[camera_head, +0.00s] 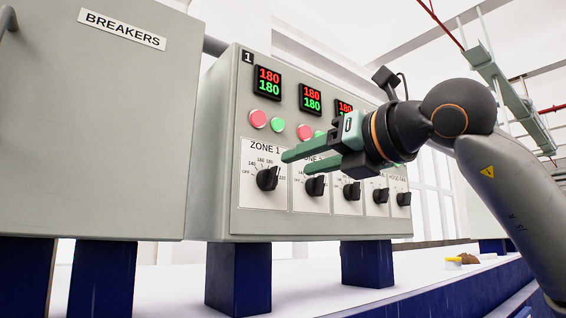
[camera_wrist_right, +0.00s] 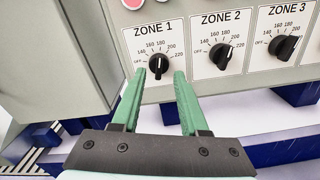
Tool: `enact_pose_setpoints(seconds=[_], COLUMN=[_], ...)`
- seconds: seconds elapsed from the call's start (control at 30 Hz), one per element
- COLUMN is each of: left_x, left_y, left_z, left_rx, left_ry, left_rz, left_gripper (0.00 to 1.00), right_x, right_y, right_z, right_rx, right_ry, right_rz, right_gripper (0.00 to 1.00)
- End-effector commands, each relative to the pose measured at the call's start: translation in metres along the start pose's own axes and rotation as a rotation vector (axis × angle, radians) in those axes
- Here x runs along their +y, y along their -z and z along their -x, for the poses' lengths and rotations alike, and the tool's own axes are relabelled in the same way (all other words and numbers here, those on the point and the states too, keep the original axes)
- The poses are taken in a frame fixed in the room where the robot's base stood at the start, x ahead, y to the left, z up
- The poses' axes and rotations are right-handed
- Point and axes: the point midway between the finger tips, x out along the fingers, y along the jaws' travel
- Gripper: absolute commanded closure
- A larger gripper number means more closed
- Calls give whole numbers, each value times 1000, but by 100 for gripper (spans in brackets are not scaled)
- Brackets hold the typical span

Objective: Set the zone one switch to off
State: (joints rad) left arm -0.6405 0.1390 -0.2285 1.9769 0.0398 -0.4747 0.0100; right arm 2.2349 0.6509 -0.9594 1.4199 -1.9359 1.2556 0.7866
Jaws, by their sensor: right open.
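The zone one switch is a black rotary knob (camera_head: 267,178) on a white plate marked ZONE 1, on the front of the grey control panel (camera_head: 222,150). In the right wrist view the knob (camera_wrist_right: 159,66) shows a white pointer mark roughly upward, between the 160 and 180 labels; OFF is at the lower left of its dial. My right gripper (camera_head: 298,163) is open and empty, its green fingers pointing at the panel. In the wrist view the knob shows between the two fingertips (camera_wrist_right: 160,74); contact cannot be made out. My left gripper is not in view.
The ZONE 2 knob (camera_wrist_right: 220,55) and ZONE 3 knob (camera_wrist_right: 284,46) sit to the right in the same row. Red and green buttons (camera_head: 278,125) and lit displays (camera_head: 268,82) are above. A grey BREAKERS cabinet (camera_head: 95,150) stands at the left, with a gap between.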

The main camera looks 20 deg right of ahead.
Motion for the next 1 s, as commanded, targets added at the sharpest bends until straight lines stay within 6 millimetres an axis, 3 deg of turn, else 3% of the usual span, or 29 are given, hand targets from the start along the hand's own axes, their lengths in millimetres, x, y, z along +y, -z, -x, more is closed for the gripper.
enact_pose_setpoints(seconds=[0.1, 0.3, 0.7, 1.0], left_x=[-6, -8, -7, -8], left_y=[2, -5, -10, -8], left_z=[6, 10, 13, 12], left_rx=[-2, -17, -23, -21], left_ry=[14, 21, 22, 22], left_rz=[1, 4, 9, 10], left_gripper=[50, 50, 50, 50], right_x=[1, 0, 0, 0], right_y=[-2, -1, 0, 0], right_z=[-25, -50, -58, -58], right_rx=[3, 2, 0, 0], right_ry=[1, 0, -1, -2], right_rz=[0, 1, 1, 1], right_gripper=[56, 56, 56, 89])
